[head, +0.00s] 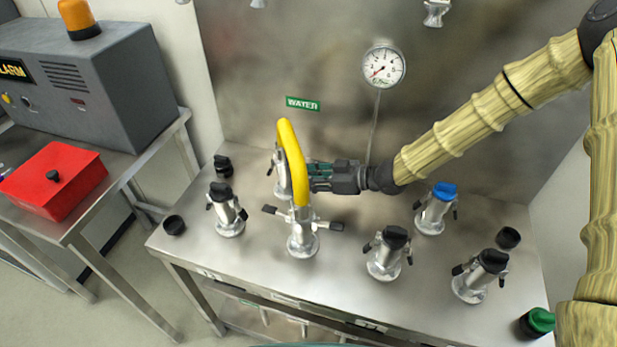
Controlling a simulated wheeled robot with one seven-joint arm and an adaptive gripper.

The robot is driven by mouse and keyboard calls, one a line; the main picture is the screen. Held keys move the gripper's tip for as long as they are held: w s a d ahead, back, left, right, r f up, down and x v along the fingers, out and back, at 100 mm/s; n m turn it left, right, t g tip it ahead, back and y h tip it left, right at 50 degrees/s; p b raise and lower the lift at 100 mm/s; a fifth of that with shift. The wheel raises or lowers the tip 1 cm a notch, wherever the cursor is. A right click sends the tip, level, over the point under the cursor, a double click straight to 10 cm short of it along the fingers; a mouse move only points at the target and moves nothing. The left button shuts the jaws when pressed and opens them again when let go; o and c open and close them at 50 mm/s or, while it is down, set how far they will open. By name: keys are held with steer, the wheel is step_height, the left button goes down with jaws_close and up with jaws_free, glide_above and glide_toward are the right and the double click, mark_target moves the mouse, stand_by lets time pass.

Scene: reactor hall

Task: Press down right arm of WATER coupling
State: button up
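The coupling (302,243) below the green WATER sign (303,104) stands upright on the steel bench, with a bent yellow hose piece (293,160) on top. Its left arm (270,210) and right arm (332,227) both stick out sideways, roughly level. My gripper (308,177) comes in from the right at the height of the yellow piece, above the right arm and apart from it. Its fingertips meet or pass behind the yellow piece. Whether they clasp it is hidden.
Other couplings with black caps stand left (227,210) and right (388,252), one with a blue cap (436,208). Another metal coupling (281,172) stands behind the yellow piece. A pressure gauge (383,67) is on the back panel. A red box (53,182) is on the left table.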

stand_by(0.3)
step_height(320, 180, up, 10)
stand_by(0.8)
